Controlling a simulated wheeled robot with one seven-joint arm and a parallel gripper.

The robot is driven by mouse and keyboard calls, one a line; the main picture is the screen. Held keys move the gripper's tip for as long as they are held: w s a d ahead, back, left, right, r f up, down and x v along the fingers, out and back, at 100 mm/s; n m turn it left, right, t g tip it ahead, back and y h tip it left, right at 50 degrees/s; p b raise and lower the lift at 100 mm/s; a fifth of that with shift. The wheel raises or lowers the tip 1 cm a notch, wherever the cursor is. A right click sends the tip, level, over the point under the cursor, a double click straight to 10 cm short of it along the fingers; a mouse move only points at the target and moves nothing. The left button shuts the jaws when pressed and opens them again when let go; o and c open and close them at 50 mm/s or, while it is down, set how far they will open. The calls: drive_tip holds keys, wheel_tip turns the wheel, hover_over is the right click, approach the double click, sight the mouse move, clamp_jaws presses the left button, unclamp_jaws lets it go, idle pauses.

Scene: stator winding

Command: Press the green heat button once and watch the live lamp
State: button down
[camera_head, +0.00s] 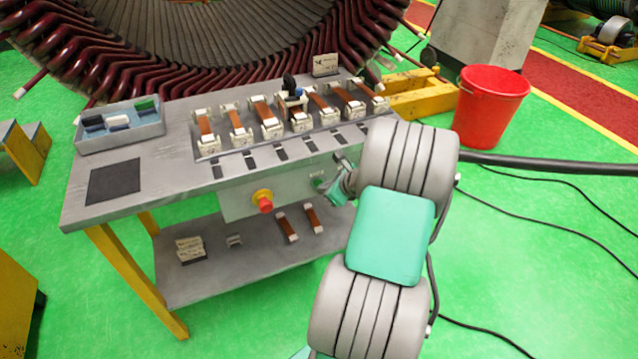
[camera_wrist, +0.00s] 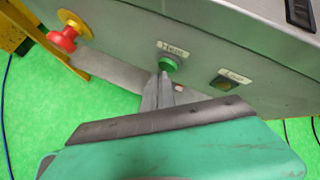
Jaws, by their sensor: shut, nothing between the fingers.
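The green heat button (camera_wrist: 169,63) sits on the grey front panel under a label reading "Heat". The live lamp (camera_wrist: 222,83) is to its right under its own label and looks dark, with no clear glow. My gripper (camera_wrist: 164,78) is shut and empty, its fingertips pointing at the heat button from just below. In the wrist view the tips overlap or nearly meet the button's lower edge; I cannot tell whether they touch. In the head view my gripper (camera_head: 326,188) is at the panel's right part, and my arm hides the lamp.
A red emergency knob on a yellow base (camera_head: 264,201) is left on the same panel. The bench (camera_head: 130,200) carries a row of copper bars in white clamps (camera_head: 270,118) and a blue-grey tray (camera_head: 160,135). A red bucket (camera_head: 490,105) stands at right.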

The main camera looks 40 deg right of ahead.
drive_tip(key=shift+w+d, duration=0.1)
drive_tip(key=shift+w, duration=0.3)
drive_tip(key=shift+s, duration=0.1)
idle(0.5)
drive_tip(key=shift+s+a+p, duration=0.2)
drive_tip(key=shift+s+p, duration=0.45)
drive_tip(key=shift+s, duration=0.05)
drive_tip(key=s+p, duration=0.1)
drive_tip(key=s, duration=0.1)
drive_tip(key=s+a+p, duration=0.1)
drive_tip(key=s, duration=0.1)
drive_tip(key=shift+s+a, duration=0.2)
drive_tip(key=shift+s, duration=0.2)
idle(0.3)
